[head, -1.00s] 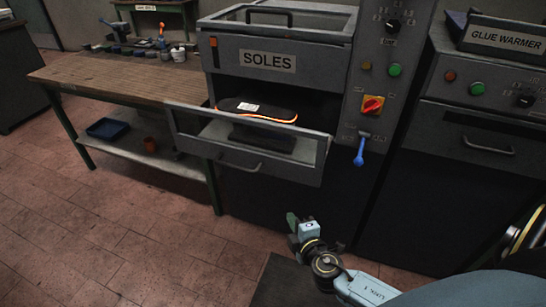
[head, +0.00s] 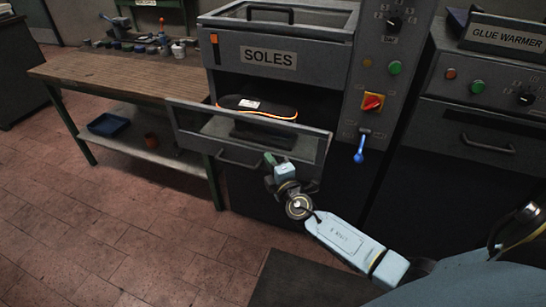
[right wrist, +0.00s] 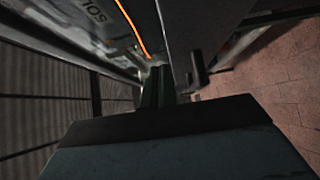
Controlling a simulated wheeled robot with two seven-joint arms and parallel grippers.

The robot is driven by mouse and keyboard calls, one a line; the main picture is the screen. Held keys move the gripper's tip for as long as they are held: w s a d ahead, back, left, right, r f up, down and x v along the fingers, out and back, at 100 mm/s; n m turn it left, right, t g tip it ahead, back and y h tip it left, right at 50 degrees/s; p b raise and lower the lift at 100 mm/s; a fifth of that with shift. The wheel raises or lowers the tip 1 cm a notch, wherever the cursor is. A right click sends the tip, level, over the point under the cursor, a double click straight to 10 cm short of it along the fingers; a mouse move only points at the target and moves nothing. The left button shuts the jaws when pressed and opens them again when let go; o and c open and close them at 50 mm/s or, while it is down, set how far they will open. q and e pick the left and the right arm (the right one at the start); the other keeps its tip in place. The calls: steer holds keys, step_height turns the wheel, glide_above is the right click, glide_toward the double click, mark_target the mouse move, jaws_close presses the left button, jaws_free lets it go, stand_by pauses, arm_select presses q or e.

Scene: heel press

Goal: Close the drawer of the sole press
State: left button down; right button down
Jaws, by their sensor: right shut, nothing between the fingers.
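The sole press (head: 269,58), labelled SOLES, stands in the middle of the head view. Its drawer (head: 318,150) is pulled out toward me, with a bar handle (head: 237,159) on its front. A dark sole with an orange edge (head: 256,107) lies in it. My right gripper (head: 270,160) is shut and empty, at the drawer front just right of the handle; I cannot tell whether it touches. In the right wrist view the shut fingers (right wrist: 158,85) point toward the drawer front, and the orange edge shows beyond. My left gripper is not in view.
A wooden workbench (head: 120,75) with small tools and pots adjoins the press on the left. A blue tray (head: 108,124) sits on its lower shelf. A glue warmer (head: 490,90) stands on the right. A blue lever (head: 359,150) hangs below the red switch. The floor at left is clear.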

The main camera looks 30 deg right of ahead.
steer(key=shift+w+d, duration=0.5)
steer(key=shift+d, duration=0.25)
steer(key=shift+w+d, duration=0.15)
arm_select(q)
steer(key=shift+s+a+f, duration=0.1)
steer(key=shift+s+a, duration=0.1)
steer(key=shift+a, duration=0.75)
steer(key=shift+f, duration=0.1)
arm_select(e)
steer(key=shift+d, duration=0.1)
